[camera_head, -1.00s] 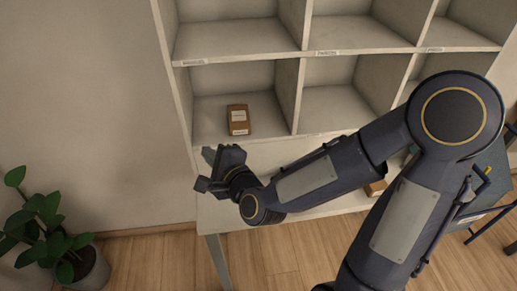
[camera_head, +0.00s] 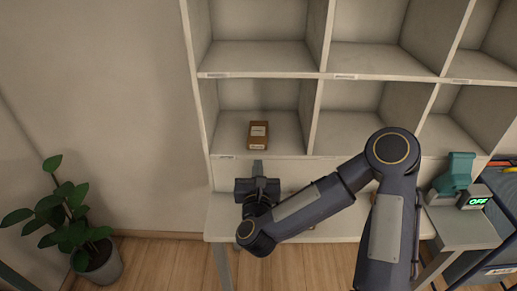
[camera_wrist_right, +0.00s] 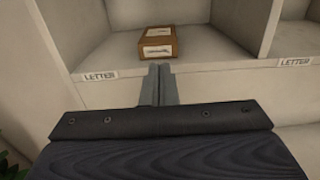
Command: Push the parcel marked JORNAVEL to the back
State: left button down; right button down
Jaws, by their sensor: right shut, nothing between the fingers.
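A small brown parcel (camera_head: 258,135) with a white label lies in the lower left compartment of the white shelf, near its front edge. It also shows in the right wrist view (camera_wrist_right: 157,43), just beyond the fingertips; its label is too small to read. My right gripper (camera_head: 258,166) is shut and empty, in front of the compartment's front edge and pointing at the parcel. In the right wrist view the closed fingers (camera_wrist_right: 158,70) end close to the parcel's near face; I cannot tell whether they touch it. My left gripper is not in view.
The white shelf (camera_head: 270,75) has several compartments with upright dividers; the neighbouring ones in view look empty. A potted plant (camera_head: 75,225) stands on the floor at left. A teal device (camera_head: 455,175) and a display reading OFF (camera_head: 475,201) stand at right.

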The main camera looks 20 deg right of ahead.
aim_at(258, 146)
jog(key=p+x, duration=0.1)
jog(key=x, duration=0.5)
jog(key=shift+w+p, duration=0.35)
jog(key=shift+p, duration=0.05)
jog(key=shift+f, duration=0.1)
jog(key=b+x, duration=0.2)
jog(key=x, duration=0.1)
jog(key=shift+w+d+f+b, duration=0.15)
jog(key=shift+w+b, duration=0.1)
jog(key=shift+b, duration=0.05)
jog(key=shift+w, duration=0.2)
jog(key=shift+r, duration=0.2)
jog(key=shift+f, duration=0.1)
